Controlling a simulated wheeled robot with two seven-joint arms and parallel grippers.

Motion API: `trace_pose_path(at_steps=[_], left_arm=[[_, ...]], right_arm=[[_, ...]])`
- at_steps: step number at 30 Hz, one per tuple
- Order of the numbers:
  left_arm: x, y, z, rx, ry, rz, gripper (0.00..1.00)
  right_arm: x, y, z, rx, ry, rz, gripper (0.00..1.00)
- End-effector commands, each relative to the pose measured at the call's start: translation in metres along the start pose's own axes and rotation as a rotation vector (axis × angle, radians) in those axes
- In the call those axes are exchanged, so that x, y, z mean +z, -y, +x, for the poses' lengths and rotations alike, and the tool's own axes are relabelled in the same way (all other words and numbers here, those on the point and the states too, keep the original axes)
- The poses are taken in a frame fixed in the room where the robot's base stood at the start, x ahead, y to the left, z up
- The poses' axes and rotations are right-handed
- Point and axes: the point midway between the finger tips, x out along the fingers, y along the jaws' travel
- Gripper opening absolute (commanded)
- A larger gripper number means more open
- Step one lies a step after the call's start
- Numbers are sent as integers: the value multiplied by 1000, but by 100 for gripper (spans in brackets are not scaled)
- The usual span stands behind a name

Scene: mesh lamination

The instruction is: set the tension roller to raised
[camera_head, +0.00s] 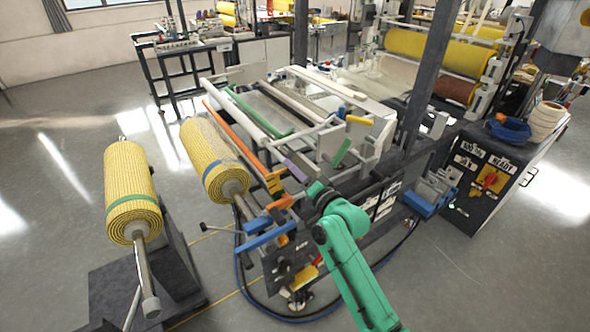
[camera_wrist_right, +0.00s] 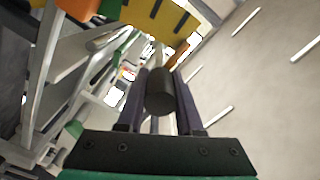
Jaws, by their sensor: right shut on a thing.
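My right gripper (camera_head: 291,160) reaches over the front right side of the laminating machine (camera_head: 372,150). In the wrist view its two dark purple fingers (camera_wrist_right: 161,80) are shut on a dark cylindrical grip (camera_wrist_right: 159,98), which sits between them. I cannot make out this grip in the head view. Several rollers and bars cross the machine, including an orange bar (camera_head: 234,133) and a green one (camera_head: 258,111). I cannot tell for sure which is the tension roller or whether it is raised. My left gripper is not in view.
A green handle (camera_head: 342,153) and a yellow handle (camera_head: 359,120) stand near my right gripper. Two yellow mesh rolls (camera_head: 130,180) (camera_head: 206,150) are at the left. Hoses lie on the floor in front.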

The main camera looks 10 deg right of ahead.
Motion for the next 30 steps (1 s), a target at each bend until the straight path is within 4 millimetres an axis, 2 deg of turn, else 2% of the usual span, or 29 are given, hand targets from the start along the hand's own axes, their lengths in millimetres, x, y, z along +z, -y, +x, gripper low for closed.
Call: trace_pose_path(at_steps=[6, 7, 8, 9, 20, 25, 30], left_arm=[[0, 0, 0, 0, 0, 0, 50], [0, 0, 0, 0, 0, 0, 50], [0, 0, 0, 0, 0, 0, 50], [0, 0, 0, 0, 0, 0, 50], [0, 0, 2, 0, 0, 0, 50], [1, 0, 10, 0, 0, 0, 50], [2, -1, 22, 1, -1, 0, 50]], right_arm=[[-2, 3, 0, -9, -7, -2, 0], [-2, 3, 0, -8, -7, -2, 46], [-2, 3, 0, -8, -6, -2, 58], [-2, 2, 0, -7, -5, -2, 64], [1, -1, -4, 0, -1, -1, 64], [3, -4, -29, 1, 1, -1, 64], [3, -5, -70, 1, 1, -3, 64]])
